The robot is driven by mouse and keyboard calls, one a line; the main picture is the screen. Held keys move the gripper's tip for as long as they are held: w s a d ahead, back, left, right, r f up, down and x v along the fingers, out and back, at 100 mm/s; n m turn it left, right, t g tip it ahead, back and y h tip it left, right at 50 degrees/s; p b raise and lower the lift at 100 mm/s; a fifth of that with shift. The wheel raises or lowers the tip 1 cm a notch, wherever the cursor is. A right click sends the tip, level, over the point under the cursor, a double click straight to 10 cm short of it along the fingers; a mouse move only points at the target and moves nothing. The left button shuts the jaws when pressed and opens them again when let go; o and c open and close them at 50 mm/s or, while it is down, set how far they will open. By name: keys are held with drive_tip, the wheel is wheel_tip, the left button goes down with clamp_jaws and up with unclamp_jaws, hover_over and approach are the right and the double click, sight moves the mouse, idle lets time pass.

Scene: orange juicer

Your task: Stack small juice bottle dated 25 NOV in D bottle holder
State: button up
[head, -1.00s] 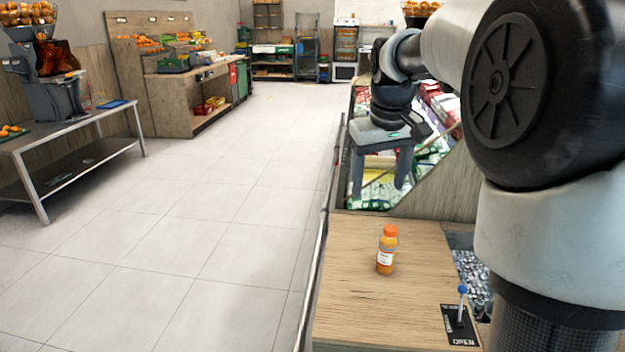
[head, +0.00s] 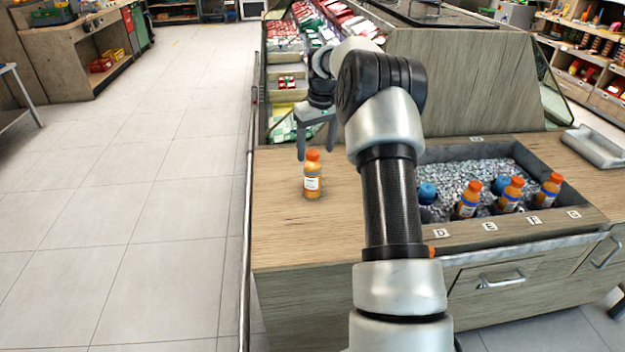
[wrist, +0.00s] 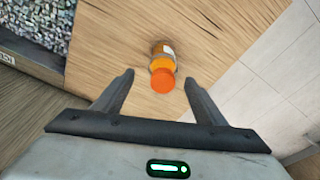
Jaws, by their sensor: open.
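A small orange juice bottle (head: 312,174) with an orange cap and a white label stands upright on the wooden counter, left of my arm in the head view. The date on its label is too small to read. In the wrist view the bottle (wrist: 163,68) lies beyond and between the fingertips of my open, empty gripper (wrist: 158,78). In the head view my gripper (head: 316,143) is above and behind the bottle. The D label (head: 441,233) is on the front edge of the ice bin (head: 470,149); the place behind it is partly hidden by my arm.
Several bottles stand in the ice bin, with orange caps near E, F and G, and blue caps (head: 427,193) behind. A wooden panel (head: 460,80) rises behind the counter. The counter (head: 275,215) around the lone bottle is clear.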

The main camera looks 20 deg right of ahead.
sight(315, 153)
drive_tip(key=f, duration=0.3)
drive_tip(key=shift+w+a+f, duration=0.1)
drive_tip(key=shift+w+f, duration=0.15)
drive_tip(key=shift+w+a+f+b, duration=0.15)
drive_tip(key=shift+f+b, duration=0.4)
drive_tip(key=shift+f, duration=0.8)
drive_tip(key=shift+w+a+f+b, duration=0.1)
drive_tip(key=shift+f+b, duration=0.45)
drive_tip(key=shift+f, duration=0.75)
drive_tip(key=shift+c, duration=0.4)
drive_tip(key=shift+r, duration=0.1)
drive_tip(key=c, duration=1.4)
